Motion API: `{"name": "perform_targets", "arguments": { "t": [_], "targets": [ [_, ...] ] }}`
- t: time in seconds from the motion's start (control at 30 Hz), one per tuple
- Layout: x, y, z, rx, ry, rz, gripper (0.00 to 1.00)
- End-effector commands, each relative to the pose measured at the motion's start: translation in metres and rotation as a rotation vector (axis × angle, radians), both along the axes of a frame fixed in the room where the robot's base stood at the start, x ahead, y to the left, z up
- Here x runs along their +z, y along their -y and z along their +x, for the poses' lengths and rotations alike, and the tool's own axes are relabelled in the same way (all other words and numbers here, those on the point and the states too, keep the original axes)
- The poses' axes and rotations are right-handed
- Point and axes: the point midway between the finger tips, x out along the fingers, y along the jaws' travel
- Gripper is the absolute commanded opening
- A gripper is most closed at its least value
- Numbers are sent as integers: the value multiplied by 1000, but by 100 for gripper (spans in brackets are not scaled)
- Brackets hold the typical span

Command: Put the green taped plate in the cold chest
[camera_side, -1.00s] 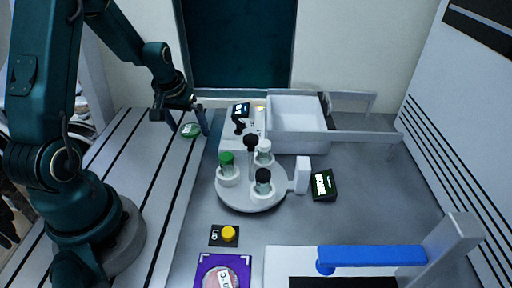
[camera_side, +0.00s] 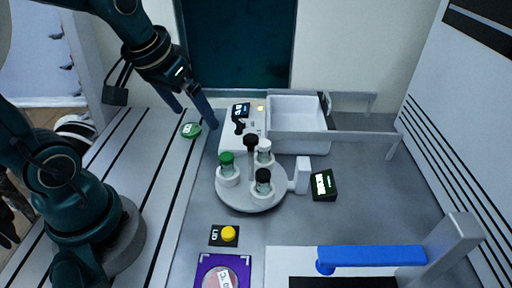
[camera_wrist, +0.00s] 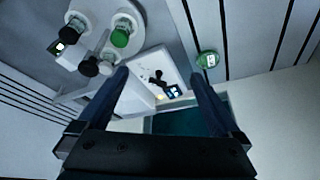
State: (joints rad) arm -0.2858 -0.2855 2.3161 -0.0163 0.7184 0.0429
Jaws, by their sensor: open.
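The green taped plate (camera_side: 190,130) is a small green disc with a pale label. It lies flat at the right edge of the slatted deck, left of the grey instrument. The wrist view shows it (camera_wrist: 207,60) just right of the right fingertip, outside the jaws. My gripper (camera_side: 197,117) is open and empty, tilted, with its fingers close around and above the plate's far side. The wrist view shows the gap between the fingers (camera_wrist: 160,75). A white box with a blue handle bar (camera_side: 370,256) at the bottom right may be the cold chest; I cannot tell surely.
A round carousel (camera_side: 250,202) holds capped vials at centre. A white open bin (camera_side: 297,145) with rails stands behind it. The grey floor at right is clear.

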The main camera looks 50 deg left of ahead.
Motion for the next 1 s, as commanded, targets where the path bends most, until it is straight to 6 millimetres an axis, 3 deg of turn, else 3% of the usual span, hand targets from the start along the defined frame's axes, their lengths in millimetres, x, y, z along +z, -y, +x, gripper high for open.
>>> {"name": "perform_targets", "arguments": {
  "t": [0.1, 0.2, 0.4, 1.0],
  "targets": [
    [14, 32, -26, -111, 48, 9, 100],
    [18, 48, -46, -178, 72, 11, 100],
    [20, 62, -68, -248, 96, 10, 100],
    [20, 63, -68, -305, 103, 34, 100]
  ]
}}
